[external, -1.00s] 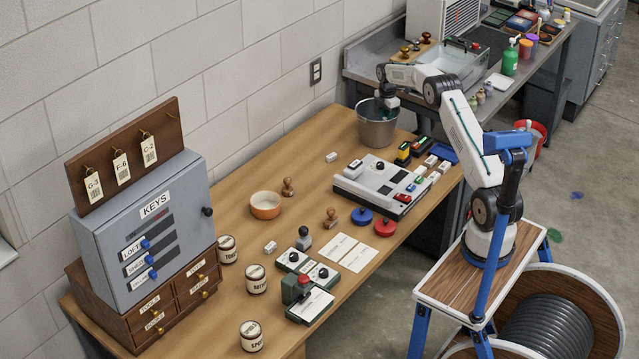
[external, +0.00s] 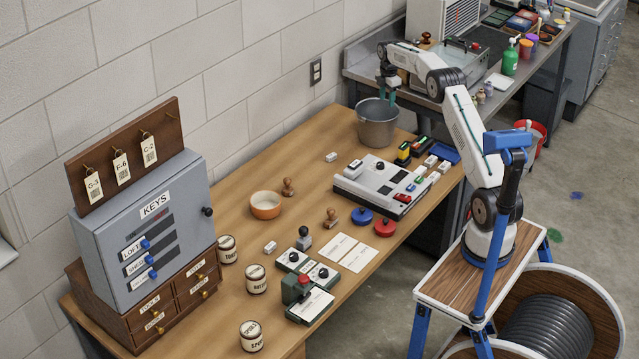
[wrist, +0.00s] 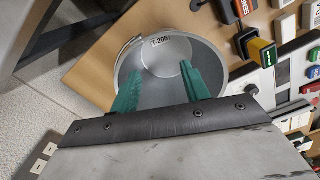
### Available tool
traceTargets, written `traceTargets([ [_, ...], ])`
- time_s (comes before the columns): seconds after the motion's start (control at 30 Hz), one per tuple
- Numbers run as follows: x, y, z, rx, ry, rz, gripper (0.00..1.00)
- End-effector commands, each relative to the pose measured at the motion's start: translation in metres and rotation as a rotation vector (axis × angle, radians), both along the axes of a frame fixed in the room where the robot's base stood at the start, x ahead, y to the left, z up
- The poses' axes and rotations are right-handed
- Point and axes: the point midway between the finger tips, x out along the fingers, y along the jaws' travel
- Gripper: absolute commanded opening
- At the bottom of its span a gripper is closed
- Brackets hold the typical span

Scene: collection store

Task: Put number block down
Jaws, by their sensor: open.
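My gripper (external: 386,97) is open above the grey metal bucket (external: 377,133) at the far end of the wooden table. In the wrist view my gripper (wrist: 160,72) has its two green fingers spread over the bucket (wrist: 212,66), with nothing between them. A small pale piece marked "T-205" (wrist: 161,40) shows inside the bucket, beyond the fingertips and apart from them. It looks like the number block, but its full shape is hard to tell.
A white and grey console (external: 380,184) stands right in front of the bucket, with several small blocks and stamps beside it. A small white block (external: 331,157) lies to the bucket's left. The wall runs close behind. Bare wood lies left of the console.

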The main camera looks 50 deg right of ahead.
Motion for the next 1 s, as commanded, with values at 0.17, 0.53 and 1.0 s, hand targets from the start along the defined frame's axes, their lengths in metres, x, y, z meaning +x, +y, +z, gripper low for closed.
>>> traceTargets([
  [0.17, 0.000, 0.000, 0.026, 0.000, -0.001, 0.000, 0.46],
  [0.53, -0.016, 0.078, 0.115, -0.008, -0.018, -0.137, 0.46],
  [1.0, -0.175, 0.290, 0.243, -0.002, -0.062, -0.576, 0.46],
])
